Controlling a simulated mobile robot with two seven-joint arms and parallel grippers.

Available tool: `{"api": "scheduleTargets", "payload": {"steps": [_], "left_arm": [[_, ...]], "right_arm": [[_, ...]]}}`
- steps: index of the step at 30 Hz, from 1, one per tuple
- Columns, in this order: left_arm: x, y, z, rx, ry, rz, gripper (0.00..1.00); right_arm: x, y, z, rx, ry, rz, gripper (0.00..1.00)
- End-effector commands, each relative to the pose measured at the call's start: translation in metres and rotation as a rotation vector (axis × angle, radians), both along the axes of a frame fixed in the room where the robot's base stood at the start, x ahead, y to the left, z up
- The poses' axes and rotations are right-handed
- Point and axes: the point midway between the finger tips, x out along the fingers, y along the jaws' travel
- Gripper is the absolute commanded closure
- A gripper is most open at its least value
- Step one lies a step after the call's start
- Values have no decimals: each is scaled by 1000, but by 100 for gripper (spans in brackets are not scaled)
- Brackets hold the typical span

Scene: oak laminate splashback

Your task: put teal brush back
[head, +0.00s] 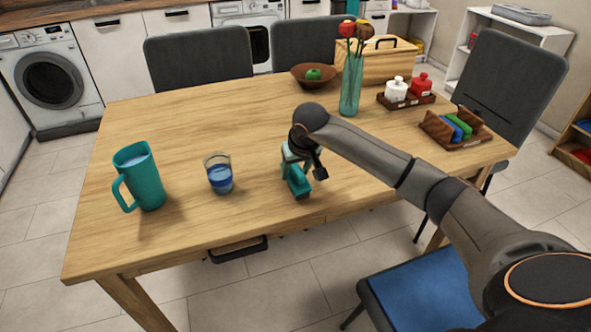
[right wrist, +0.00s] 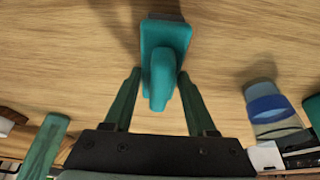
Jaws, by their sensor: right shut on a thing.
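The teal brush (head: 298,184) is near the front edge of the wooden table (head: 220,125), right of the glass. My right gripper (head: 292,167) is above it, shut on its teal handle. In the right wrist view the brush (right wrist: 165,45) sits between the two fingertips of the right gripper (right wrist: 160,78), its block-shaped head beyond them. A shadow falls on the table beside it; I cannot tell whether the brush touches the wood. My left gripper is not in view.
A teal jug (head: 140,177) and a glass of blue liquid (head: 219,174) stand left. Behind are a vase of flowers (head: 351,85), a bowl (head: 314,75), a bread box (head: 377,62), a condiment tray (head: 405,101) and a wooden holder (head: 455,132). The left-middle tabletop is clear.

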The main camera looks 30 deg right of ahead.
Motion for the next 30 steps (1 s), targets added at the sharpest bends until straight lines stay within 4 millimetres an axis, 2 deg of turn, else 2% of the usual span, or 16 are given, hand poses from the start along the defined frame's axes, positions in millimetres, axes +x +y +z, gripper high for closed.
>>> {"api": "scheduleTargets", "payload": {"steps": [2,3,10,20,23,30], "left_arm": [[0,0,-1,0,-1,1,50],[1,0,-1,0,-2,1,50],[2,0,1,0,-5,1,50],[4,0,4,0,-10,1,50],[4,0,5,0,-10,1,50],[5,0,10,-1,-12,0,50]], "right_arm": [[0,0,-2,0,-1,0,95],[0,0,-2,0,0,0,41],[0,0,-1,0,0,0,15],[0,0,3,0,-1,0,13],[-3,1,14,-1,-4,1,13],[-23,5,61,-3,-6,1,13]]}}
